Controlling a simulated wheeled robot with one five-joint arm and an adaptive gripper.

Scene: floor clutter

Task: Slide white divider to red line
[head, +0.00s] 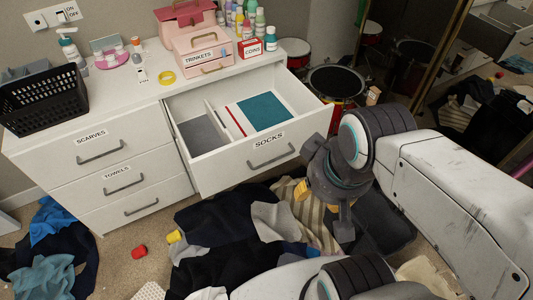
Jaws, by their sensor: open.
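The drawer labelled SOCKS (262,158) is pulled open. A thin white divider (215,122) stands upright inside it, left of the middle. The red line (236,121) runs front to back, a little right of the divider, with a gap between them. My gripper (315,217) is open and empty in front of the drawer's right side, above the clothes on the floor. Its yellow-padded fingers are apart and not touching the drawer or the divider.
A grey patch (203,132) lies left of the divider and a teal rectangle (265,111) right of the red line. The dresser top (130,92) holds a black basket (45,100) and a pink box (203,48). Clothes (225,235) cover the floor; a drum (336,82) stands behind right.

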